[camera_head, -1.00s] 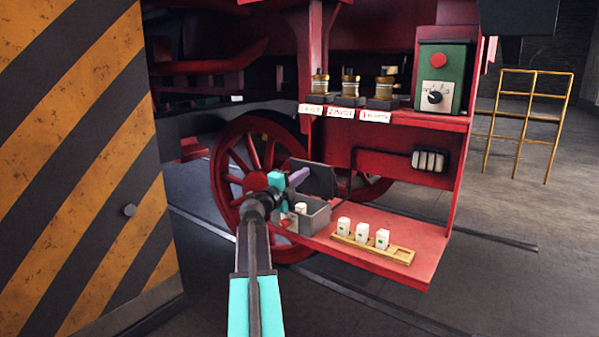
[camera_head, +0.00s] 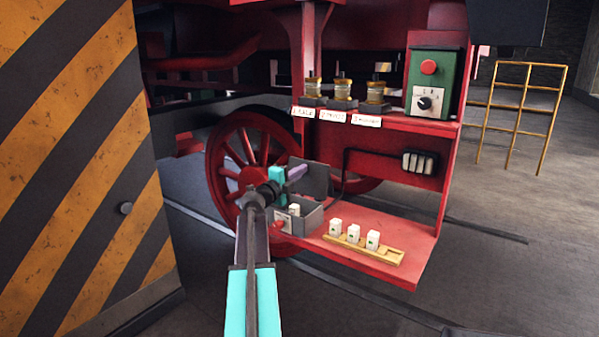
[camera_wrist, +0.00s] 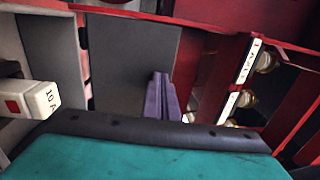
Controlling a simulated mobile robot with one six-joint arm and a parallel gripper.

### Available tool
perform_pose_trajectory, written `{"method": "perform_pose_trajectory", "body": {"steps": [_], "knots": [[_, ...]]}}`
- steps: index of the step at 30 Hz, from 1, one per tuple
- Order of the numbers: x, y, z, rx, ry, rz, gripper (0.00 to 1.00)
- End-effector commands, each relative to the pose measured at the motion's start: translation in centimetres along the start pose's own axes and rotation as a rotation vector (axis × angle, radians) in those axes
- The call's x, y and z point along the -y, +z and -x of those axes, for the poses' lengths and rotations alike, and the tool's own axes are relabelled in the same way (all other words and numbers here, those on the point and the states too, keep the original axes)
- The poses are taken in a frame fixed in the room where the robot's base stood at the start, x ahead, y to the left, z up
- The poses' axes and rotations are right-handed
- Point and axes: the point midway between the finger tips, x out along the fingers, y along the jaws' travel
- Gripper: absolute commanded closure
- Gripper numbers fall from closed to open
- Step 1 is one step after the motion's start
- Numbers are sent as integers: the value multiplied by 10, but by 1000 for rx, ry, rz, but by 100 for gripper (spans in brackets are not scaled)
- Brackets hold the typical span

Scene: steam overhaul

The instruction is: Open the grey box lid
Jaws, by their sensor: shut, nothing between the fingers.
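The grey box (camera_head: 312,218) sits at the left end of the red lower shelf, with a white fuse inside. Its dark grey lid (camera_head: 318,180) stands raised at the back of the box, roughly upright. In the wrist view the lid (camera_wrist: 125,60) fills the upper middle as a flat grey panel. My gripper (camera_head: 298,173) is above the box, in front of the lid. Its purple fingers are shut and empty; they also show in the wrist view (camera_wrist: 163,90), overlapping the lid's right part. I cannot tell whether they touch it.
A wooden rack (camera_head: 375,250) with white fuses lies on the red shelf (camera_head: 405,235) right of the box. A white fuse marked 10 A (camera_wrist: 40,100) shows close in the wrist view. Above are brass fittings and a green control box (camera_head: 436,83). A striped panel (camera_head: 75,150) stands left.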

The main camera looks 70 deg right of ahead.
Motion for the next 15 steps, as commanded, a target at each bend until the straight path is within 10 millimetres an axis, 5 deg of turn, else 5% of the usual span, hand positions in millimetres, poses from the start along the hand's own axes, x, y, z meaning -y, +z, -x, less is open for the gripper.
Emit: {"method": "perform_pose_trajectory", "body": {"steps": [15], "knots": [[4,-2,10,0,0,0,100]]}}
